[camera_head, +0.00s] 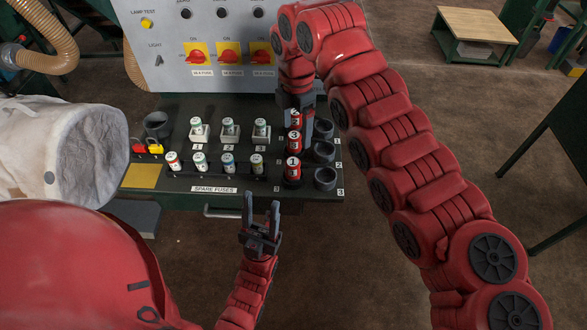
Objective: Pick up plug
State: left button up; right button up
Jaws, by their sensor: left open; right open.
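Red cylindrical plugs stand upright in a column on the dark panel. The nearest plug (293,169) is marked 1, with a middle plug (295,143) behind it and a far plug (296,120) behind that. My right gripper (297,106) is open and points down at the far plug, with its fingers beside the plug's top. I cannot tell whether they touch it. My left gripper (262,213) is open and empty in front of the panel's near edge, its fingers pointing away from me.
Empty dark round sockets (325,179) line the panel's right edge. Several spare fuses (200,162) stand left of the plugs. A grey control box (205,25) with red and yellow switches rises behind.

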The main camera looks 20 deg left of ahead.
aim_at(293, 162)
notch_tip(293, 162, down, 10)
jog(key=p, duration=0.3)
jog(key=shift+a+f+p, duration=0.1)
jog(key=shift+f+p, duration=0.15)
jog(key=shift+p, duration=0.1)
jog(key=f, duration=0.1)
jog(key=f+p, duration=0.2)
jog(key=shift+s+a+f, duration=0.1)
jog(key=shift+a+f, duration=0.15)
jog(key=shift+f, duration=0.7)
grip_shut()
